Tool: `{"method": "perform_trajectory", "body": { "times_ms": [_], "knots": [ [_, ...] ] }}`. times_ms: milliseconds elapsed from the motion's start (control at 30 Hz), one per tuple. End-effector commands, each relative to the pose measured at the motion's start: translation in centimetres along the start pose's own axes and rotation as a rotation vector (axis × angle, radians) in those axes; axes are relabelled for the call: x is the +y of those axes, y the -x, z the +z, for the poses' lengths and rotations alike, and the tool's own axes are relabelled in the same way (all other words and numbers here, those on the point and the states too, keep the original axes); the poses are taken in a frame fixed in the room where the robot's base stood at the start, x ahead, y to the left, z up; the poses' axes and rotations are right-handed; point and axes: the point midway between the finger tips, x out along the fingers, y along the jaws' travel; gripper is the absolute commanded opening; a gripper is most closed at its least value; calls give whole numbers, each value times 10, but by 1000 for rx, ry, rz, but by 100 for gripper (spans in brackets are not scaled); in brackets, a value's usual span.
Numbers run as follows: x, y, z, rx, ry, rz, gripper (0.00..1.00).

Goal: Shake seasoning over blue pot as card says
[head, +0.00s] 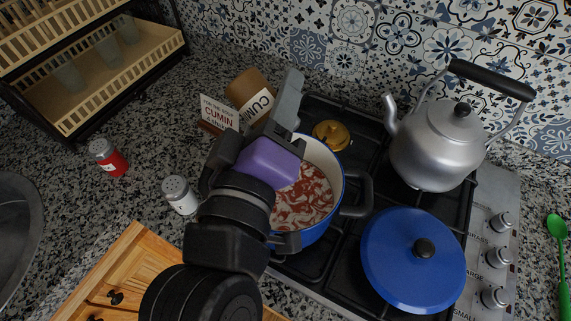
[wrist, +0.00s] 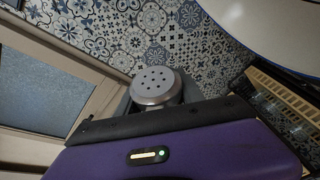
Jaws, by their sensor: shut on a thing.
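My gripper (head: 284,104) is shut on the brown cumin shaker (head: 246,86), above the left rim of the blue pot (head: 325,226). The shaker is tilted, with its white CUMIN label showing; its cap is hidden in the head view. In the wrist view, the shaker's grey cap (wrist: 157,85) shows its holes to the camera. The pot stands on the hob, open, with reddish soup and pale pieces inside. The card (head: 219,112) stands behind at left and reads "for the soup, cumin"; its last line is too small to read surely. No falling seasoning is visible.
A red shaker (head: 108,157) and a white shaker (head: 180,196) stand on the counter at left. A blue lid (head: 413,260) lies right of the pot. A kettle (head: 437,146) and a small gold lidded item (head: 330,134) are behind.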

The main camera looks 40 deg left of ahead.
Motion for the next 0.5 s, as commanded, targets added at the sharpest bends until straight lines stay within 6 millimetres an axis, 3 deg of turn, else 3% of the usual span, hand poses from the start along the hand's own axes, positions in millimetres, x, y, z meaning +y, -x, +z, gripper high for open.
{"method": "perform_trajectory", "body": {
  "times_ms": [167,500],
  "knots": [
    [11,0,-8,0,0,0,1],
    [10,0,-8,0,0,0,1]
  ]
}}
